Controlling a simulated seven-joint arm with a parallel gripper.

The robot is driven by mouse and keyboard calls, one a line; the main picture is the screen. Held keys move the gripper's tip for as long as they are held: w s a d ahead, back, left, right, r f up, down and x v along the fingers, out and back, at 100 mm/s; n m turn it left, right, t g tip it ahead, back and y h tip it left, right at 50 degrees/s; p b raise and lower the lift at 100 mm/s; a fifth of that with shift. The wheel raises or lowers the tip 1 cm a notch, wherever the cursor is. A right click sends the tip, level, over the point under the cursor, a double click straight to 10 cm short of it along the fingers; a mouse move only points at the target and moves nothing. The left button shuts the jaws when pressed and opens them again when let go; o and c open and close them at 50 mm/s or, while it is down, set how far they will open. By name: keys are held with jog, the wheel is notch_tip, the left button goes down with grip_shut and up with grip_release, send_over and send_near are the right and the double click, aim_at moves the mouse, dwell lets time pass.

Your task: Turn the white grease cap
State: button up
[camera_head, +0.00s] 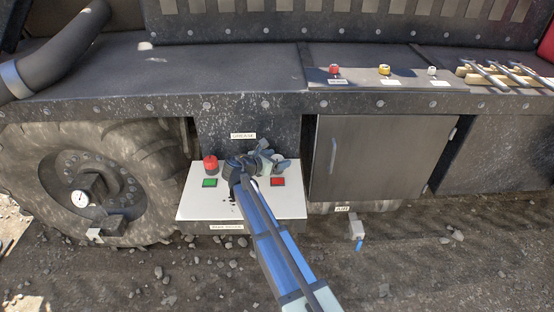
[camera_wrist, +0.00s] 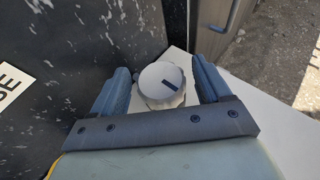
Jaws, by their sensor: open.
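The white grease cap (camera_wrist: 161,84) is a round, ribbed knob with a dark bar mark on its top. In the wrist view it sits between the two fingers of my gripper (camera_wrist: 162,88), which is open. Gaps show between the cap and both fingers. In the head view my gripper (camera_head: 268,160) is over the back of the white panel (camera_head: 240,208), below the GREASE label (camera_head: 243,136). There the cap is hidden or too small to tell apart from the gripper.
A red knob (camera_head: 210,163), a green button (camera_head: 209,182) and a red button (camera_head: 277,182) are on the panel beside my arm. A dark wall stands close behind. A cabinet door (camera_head: 377,155) is to the right and a large wheel (camera_head: 90,195) to the left.

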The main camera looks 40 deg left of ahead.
jog(key=shift+w+f, duration=0.1)
jog(key=shift+w, duration=0.1)
jog(key=shift+c, duration=0.3)
jog(key=c, duration=0.9)
jog(key=shift+a, duration=0.1)
